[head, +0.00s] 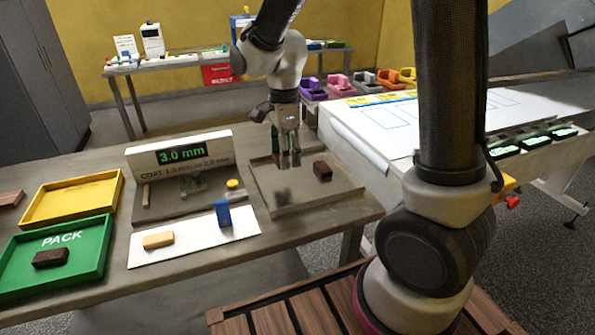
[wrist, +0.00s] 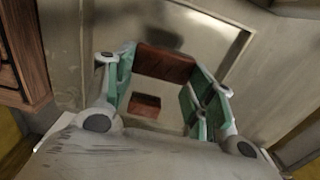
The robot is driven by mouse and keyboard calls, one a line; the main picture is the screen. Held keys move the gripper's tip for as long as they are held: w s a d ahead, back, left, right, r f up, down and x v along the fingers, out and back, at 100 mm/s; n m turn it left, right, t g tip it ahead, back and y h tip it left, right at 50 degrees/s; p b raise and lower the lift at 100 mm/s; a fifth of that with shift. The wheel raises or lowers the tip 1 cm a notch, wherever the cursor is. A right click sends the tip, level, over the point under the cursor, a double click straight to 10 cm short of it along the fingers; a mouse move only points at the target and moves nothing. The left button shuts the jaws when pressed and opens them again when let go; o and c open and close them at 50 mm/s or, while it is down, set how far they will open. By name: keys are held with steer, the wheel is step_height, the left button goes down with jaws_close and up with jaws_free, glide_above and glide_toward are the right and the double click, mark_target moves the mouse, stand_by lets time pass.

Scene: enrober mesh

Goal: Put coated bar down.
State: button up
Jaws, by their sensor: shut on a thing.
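My gripper (head: 288,160) is above the grey tray (head: 262,202) on the workbench, fingers pointing down. In the wrist view my gripper (wrist: 160,85) is shut on a brown coated bar (wrist: 165,64), which spans the gap between the green-padded fingers. That held bar is hard to make out in the head view. Another dark brown bar (head: 322,170) lies in the tray to the right of the fingers. A smaller-looking brown bar (wrist: 145,105) shows beyond the fingers in the wrist view. A dark patch lies on the tray floor below my gripper.
A green PACK tray (head: 18,248) holds a dark bar (head: 51,258). A yellow tray (head: 72,200) stands behind it. A white board (head: 190,243) carries a pale bar (head: 158,240) and a blue block (head: 222,213). A sign (head: 180,155) reads 3.0 mm.

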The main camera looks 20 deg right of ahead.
mark_target(286, 180)
step_height(286, 180, down, 6)
steer(key=shift+r, duration=0.15)
stand_by(0.3)
steer(key=o, duration=0.8)
step_height(286, 180, up, 11)
steer(key=shift+r, duration=0.65)
steer(key=s+d+r+n+t, duration=0.1)
steer(key=s+d+r+n, duration=0.1)
steer(key=s+d+n, duration=0.3)
steer(key=s+d+r+n+t, duration=0.2)
steer(key=s+d+r+n, duration=0.1)
steer(key=s+d+n, duration=0.2)
steer(key=s+d+r+n+t, duration=0.1)
steer(key=s+d+r+n, duration=0.2)
steer(key=s+n, duration=0.5)
steer(key=shift+s+d, duration=0.5)
steer(key=shift+d, duration=0.4)
